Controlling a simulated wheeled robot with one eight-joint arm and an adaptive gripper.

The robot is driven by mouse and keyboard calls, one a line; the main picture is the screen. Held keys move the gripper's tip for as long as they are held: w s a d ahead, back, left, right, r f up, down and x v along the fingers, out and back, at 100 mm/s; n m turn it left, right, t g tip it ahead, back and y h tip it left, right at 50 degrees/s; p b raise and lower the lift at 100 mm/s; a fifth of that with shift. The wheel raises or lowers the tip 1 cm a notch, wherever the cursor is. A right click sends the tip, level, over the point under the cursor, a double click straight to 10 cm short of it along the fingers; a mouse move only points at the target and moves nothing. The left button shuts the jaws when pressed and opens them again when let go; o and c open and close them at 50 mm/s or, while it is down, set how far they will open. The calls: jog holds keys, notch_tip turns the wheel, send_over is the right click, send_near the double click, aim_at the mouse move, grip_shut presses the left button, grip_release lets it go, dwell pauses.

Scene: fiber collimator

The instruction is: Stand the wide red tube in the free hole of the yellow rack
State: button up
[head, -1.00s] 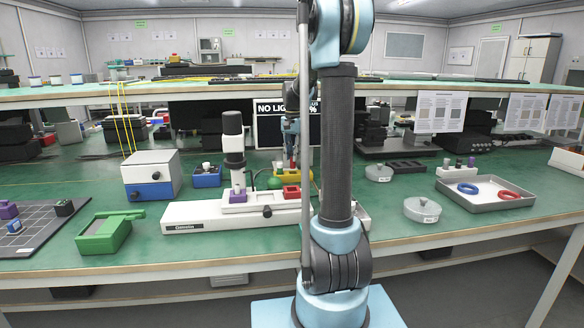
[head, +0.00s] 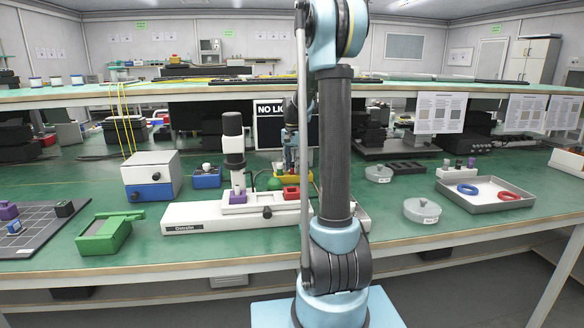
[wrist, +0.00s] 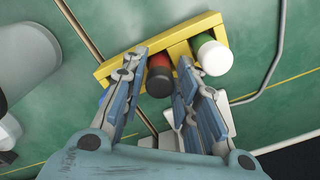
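The yellow rack (wrist: 120,66) lies across the top of the wrist view; in the head view (head: 310,176) it is partly hidden behind the microscope-like device and my arm. The red tube with a black cap (wrist: 159,82) is upright at the rack, between my gripper's fingers (wrist: 162,62). Whether both fingers press on it is unclear, and its lower end is hidden. A green tube with a white cap (wrist: 214,58) stands in the rack to the right. In the head view my gripper (head: 291,166) is low over the rack, and the red tube is hidden.
A white device base (head: 195,216) with a tall upright stands in front of the rack. A grey tray (head: 488,204) with two rings is on the right. A grey cable curves right of the rack in the wrist view.

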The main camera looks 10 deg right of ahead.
notch_tip(320, 180, up, 12)
dwell(0.8)
